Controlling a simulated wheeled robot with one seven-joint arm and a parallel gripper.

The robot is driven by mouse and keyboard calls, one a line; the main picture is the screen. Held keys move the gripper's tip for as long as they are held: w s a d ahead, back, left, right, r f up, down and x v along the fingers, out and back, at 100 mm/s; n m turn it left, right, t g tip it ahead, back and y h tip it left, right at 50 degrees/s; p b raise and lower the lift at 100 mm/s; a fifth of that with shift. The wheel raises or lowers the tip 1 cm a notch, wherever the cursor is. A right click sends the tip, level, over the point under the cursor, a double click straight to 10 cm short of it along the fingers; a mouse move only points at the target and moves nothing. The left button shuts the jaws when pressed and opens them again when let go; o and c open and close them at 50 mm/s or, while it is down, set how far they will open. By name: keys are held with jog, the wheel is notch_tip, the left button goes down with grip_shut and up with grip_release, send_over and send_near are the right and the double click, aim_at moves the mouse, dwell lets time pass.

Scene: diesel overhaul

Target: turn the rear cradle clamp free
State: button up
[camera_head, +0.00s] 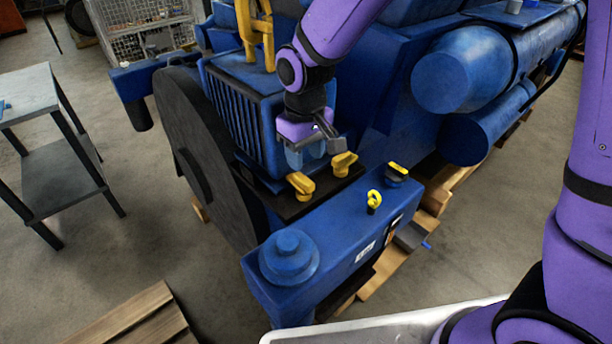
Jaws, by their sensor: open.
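Two yellow clamps sit on a dark plate beside the blue finned block: one at the front left (300,184) and one to its right and farther back (344,163). The frame does not show which one is the rear cradle clamp. My gripper (318,150) hangs from the purple arm just behind and above these clamps, in front of the blue block. It is open and holds nothing that I can see. One grey finger points toward the right clamp and looks close to it. Contact cannot be told, and the rest of the fingers is partly hidden.
A blue beam (340,240) with a round cap (289,257) carries a yellow ring (374,198) and a yellow-topped knob (397,172). A large dark wheel (200,150) stands left. Blue tanks (470,70) are right. A grey table (30,95) stands far left on open floor.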

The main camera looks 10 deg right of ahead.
aim_at(305, 180)
notch_tip(305, 180, down, 6)
jog(key=shift+f, duration=0.25)
grip_shut()
